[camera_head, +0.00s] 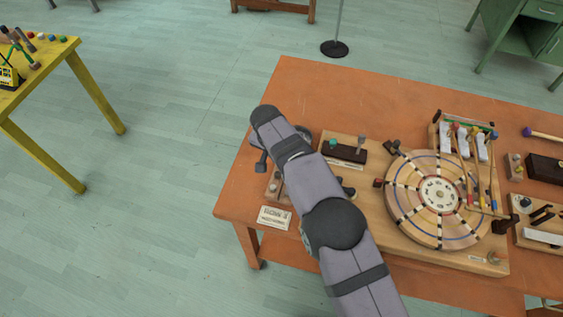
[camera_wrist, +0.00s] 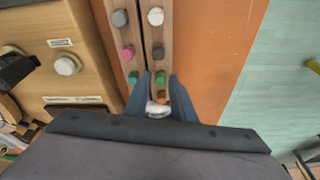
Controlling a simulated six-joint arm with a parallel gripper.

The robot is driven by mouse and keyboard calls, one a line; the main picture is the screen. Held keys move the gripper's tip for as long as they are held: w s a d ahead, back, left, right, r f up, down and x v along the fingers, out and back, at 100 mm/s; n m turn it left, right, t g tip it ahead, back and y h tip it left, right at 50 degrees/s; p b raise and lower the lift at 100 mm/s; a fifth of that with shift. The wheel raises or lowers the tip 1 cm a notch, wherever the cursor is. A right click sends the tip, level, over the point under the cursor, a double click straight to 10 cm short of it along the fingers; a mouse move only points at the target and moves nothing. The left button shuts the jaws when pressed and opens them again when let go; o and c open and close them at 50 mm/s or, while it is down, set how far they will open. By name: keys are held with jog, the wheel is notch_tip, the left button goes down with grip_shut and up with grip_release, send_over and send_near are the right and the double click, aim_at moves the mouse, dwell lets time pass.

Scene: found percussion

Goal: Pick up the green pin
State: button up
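In the wrist view, a green pin (camera_wrist: 160,77) stands in the right of two narrow wooden strips, between my gripper's fingertips (camera_wrist: 160,76). My gripper is open, with a finger on either side of the pin; whether either touches it I cannot tell. A second green pin (camera_wrist: 133,77) is in the left strip, just outside the left finger. An orange pin (camera_wrist: 161,95) and a whitish piece (camera_wrist: 157,110) show lower between the fingers. In the head view my arm hides the gripper and most of the strips.
A pink pin (camera_wrist: 127,53) and grey and white pins stand further along the strips. A wooden board with a white knob (camera_wrist: 65,65) lies left. Bare orange tabletop (camera_wrist: 220,50) lies right. In the head view a round segmented disc (camera_head: 440,235) is right of my arm.

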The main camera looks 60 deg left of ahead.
grip_shut()
